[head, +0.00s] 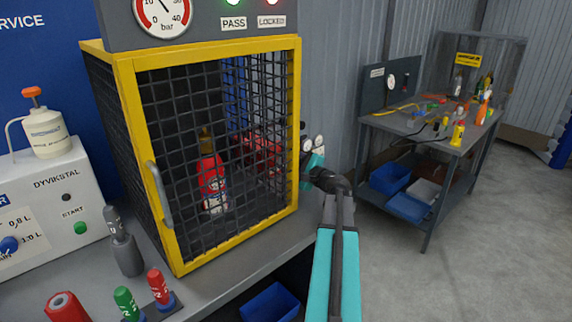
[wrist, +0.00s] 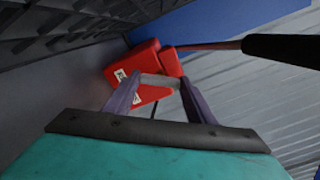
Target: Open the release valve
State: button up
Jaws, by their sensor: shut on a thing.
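In the wrist view a red block with white labels (wrist: 145,88), which looks like the release valve, sits against a grey wall. A red lever (wrist: 208,46) with a black grip (wrist: 280,47) runs right from its top. My gripper (wrist: 160,82) is shut on the red block, with one finger each side; the exact contact is partly hidden. The valve is hidden there.
A red extinguisher (head: 212,180) stands inside the cage, whose door with a grey handle (head: 160,195) is shut. PASS and LOCKED lamps and a bar gauge (head: 163,14) are above. A tool bench (head: 425,135) stands right, with clear floor beside it.

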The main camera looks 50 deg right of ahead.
dwell(0.3)
jog(key=o, duration=1)
jog(key=shift+o, duration=0.2)
jog(key=s, duration=0.4)
jog(key=s+b, duration=0.1)
jog(key=s, duration=0.4)
jog(key=s+a, duration=0.1)
jog(key=s, duration=0.3)
jog(key=shift+s+b, duration=0.35)
